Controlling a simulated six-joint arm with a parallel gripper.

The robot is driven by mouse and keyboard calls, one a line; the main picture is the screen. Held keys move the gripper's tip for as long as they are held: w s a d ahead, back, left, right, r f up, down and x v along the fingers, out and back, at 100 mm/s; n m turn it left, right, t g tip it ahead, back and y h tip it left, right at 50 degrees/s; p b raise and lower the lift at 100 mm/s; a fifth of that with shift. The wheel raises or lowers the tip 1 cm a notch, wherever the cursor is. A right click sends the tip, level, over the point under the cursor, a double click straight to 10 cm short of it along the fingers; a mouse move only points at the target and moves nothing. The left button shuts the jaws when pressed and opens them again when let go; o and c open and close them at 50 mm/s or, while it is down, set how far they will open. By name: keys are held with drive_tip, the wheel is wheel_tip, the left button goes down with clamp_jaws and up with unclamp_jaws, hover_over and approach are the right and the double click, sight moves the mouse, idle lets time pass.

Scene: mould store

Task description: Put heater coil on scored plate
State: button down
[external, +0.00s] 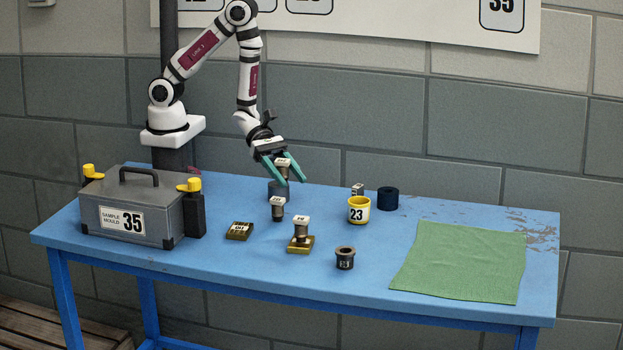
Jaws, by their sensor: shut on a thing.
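My gripper (283,172) is above the back of the blue table, with teal fingers pointing down and shut on a small brown piece with a pale top (283,162). The held piece looks like two others on the table; I cannot tell for sure which is the heater coil. A flat brass-coloured plate with a pale label (239,231) lies bare, in front and left of my gripper. A second brass-coloured plate (311,245) lies to its right, with a pale-topped piece (301,227) standing on it. Any scoring on either plate is too small to make out.
Another pale-topped piece (277,209) and a blue-grey cylinder (276,191) stand below my gripper. A dark flanged cup (345,258), a yellow-rimmed cup (358,211), a small block (357,188) and a navy ring (387,199) are rightward. A case (130,200) stands left, green cloth (460,262) right.

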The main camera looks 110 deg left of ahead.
drive_tip(key=shift+s+d+r, duration=0.25)
drive_tip(key=shift+d+r, duration=0.05)
drive_tip(key=shift+d, duration=0.25)
drive_tip(key=m+g+h, duration=0.5)
drive_tip(key=m+g, duration=0.5)
hover_over(236, 233)
wheel_tip(236, 233, down, 9)
drive_tip(key=shift+s+r, duration=0.1)
drive_tip(key=shift+r, duration=0.1)
drive_tip(key=shift+f, duration=0.4)
drive_tip(key=shift+f, duration=0.25)
drive_tip(key=shift+c, duration=1.4)
unclamp_jaws()
